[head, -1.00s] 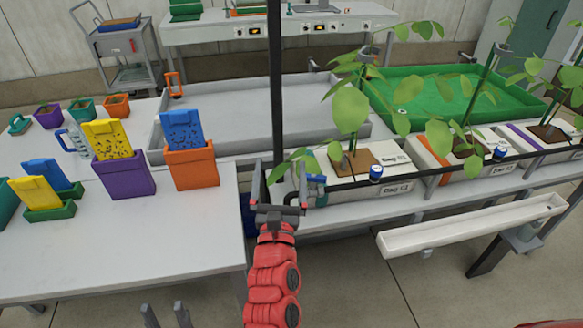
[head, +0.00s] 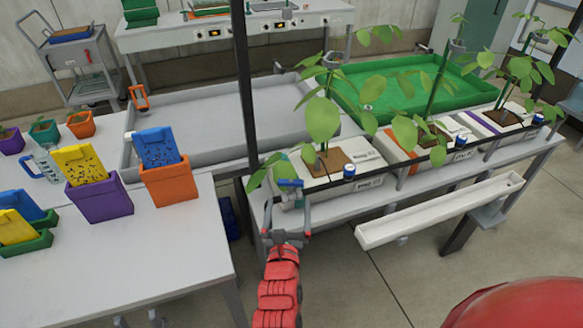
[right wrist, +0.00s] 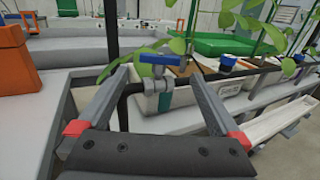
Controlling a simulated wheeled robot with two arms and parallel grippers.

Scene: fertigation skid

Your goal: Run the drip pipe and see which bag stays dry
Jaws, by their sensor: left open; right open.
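A blue valve handle (head: 290,184) sits at the near left end of the black drip pipe (head: 400,160). In the right wrist view the valve handle (right wrist: 160,59) lies crosswise just beyond my fingertips. The pipe runs along the front of three white bags: near (head: 365,165), middle (head: 452,128) and far (head: 518,107). Each holds a leafy plant. A small blue-and-white cup (head: 349,172) is at the near bag; similar ones show further along. My right gripper (head: 288,205) is open and empty, just below the valve. My left gripper (head: 139,320) shows only its open fingertips at the bottom edge.
A white gutter (head: 440,212) juts out in front of the bag bench. The left table (head: 130,250) holds purple, orange and green holders with yellow and blue cards. A dark upright post (head: 243,90) stands left of the valve. Grey (head: 215,155) and green (head: 400,95) trays lie behind.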

